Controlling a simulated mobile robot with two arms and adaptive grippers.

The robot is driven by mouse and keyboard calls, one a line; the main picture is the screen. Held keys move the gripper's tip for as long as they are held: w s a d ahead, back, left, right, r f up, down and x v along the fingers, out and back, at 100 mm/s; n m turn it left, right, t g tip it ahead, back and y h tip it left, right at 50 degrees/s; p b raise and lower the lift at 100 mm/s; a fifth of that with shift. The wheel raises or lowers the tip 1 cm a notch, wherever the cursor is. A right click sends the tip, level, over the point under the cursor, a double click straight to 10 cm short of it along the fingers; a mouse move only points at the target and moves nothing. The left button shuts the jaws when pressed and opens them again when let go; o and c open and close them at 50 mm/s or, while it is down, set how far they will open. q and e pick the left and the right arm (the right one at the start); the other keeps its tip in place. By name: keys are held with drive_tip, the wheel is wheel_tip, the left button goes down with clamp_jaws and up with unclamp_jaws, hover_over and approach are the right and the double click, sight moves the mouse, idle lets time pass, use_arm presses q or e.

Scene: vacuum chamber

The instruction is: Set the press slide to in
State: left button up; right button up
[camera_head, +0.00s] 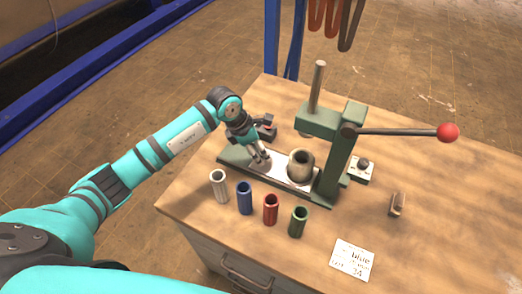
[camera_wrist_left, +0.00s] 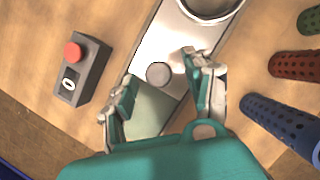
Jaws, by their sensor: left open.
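The green press (camera_head: 328,125) stands on the wooden bench. Its pale metal slide (camera_head: 291,178) lies in the base and carries a grey ring-shaped holder (camera_head: 301,165) near the column. In the left wrist view the slide (camera_wrist_left: 172,45) has a round grey knob (camera_wrist_left: 158,75) near its end, and the holder (camera_wrist_left: 212,8) is cut off at the top. My left gripper (camera_head: 261,163) is over the outer end of the slide. In the left wrist view my left gripper (camera_wrist_left: 160,82) is open, with one finger on each side of the knob; contact cannot be told. My right gripper is out of view.
White (camera_head: 219,187), blue (camera_head: 244,198), red (camera_head: 270,209) and green (camera_head: 298,221) sleeves stand in front of the press. A red-button box (camera_wrist_left: 83,65) is behind the slide. The red-knobbed lever (camera_head: 400,131) extends right. A card (camera_head: 352,259) lies front right.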

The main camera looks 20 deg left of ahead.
use_arm(q)
drive_tip(key=v, duration=1)
drive_tip(key=shift+r, duration=0.35)
drive_tip(key=shift+s, duration=0.1)
